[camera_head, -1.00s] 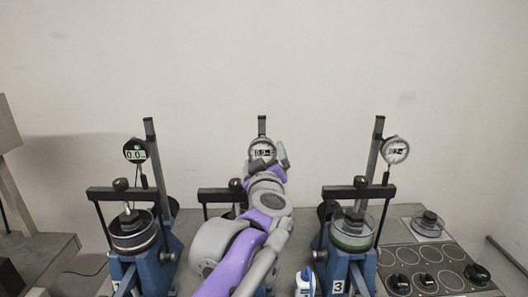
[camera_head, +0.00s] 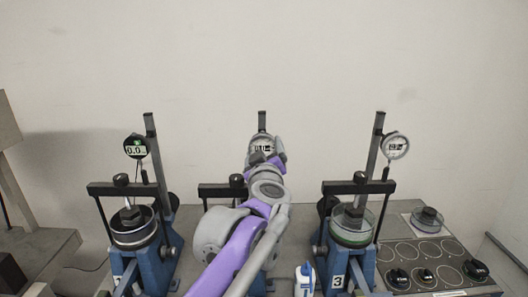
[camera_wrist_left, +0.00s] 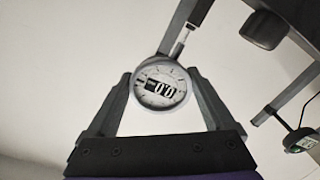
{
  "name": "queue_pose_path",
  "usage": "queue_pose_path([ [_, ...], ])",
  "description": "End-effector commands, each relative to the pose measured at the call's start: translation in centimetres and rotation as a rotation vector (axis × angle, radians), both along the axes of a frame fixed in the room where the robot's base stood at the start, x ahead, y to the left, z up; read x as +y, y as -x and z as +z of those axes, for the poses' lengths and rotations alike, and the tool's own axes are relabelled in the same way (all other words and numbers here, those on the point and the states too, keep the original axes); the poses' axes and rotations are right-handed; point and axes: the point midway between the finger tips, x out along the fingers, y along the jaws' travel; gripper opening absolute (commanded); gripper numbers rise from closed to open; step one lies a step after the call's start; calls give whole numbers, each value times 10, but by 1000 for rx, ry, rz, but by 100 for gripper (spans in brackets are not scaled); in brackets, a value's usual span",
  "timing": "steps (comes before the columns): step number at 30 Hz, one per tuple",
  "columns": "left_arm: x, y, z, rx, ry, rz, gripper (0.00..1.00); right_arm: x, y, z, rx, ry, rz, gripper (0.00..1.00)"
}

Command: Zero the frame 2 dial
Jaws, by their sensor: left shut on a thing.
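The middle frame's dial (camera_head: 261,145) is a round, pale gauge on a dark upright post. My left gripper (camera_head: 265,152) has reached it from below and is shut on its rim. In the left wrist view the dial (camera_wrist_left: 161,84) sits between the two grey fingers of the left gripper (camera_wrist_left: 161,80), one at each side. Its small dark window shows digits that look like 0.0, seen slightly tilted. My left arm hides much of the middle lever frame (camera_head: 222,190) and any number plate on it. My right gripper is not in view.
A left frame with a green-lit dial (camera_head: 136,146) and a right frame marked 3 with a round dial (camera_head: 395,146) flank my arm. A white bottle (camera_head: 305,281) stands near frame 3. A panel with several dark weights (camera_head: 425,277) is at right.

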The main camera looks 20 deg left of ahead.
Motion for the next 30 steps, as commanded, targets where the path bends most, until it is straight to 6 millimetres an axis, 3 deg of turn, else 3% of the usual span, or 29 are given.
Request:
queue_pose_path([
  [3, 1, -1, -8, 32, -99, 1, 31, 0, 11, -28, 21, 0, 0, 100],
  [7, 2, 0, -6, 65, -222, 2, 31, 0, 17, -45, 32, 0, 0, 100],
  [18, 2, 0, -1, 80, -281, 1, 31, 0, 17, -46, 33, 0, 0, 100],
  [19, 2, 0, -1, 80, -281, 1, 89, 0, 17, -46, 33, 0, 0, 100],
  [21, 2, 0, -1, 80, -280, 1, 100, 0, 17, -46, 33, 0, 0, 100],
  [30, 1, 3, -1, 79, -279, 0, 100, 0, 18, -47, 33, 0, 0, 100],
])
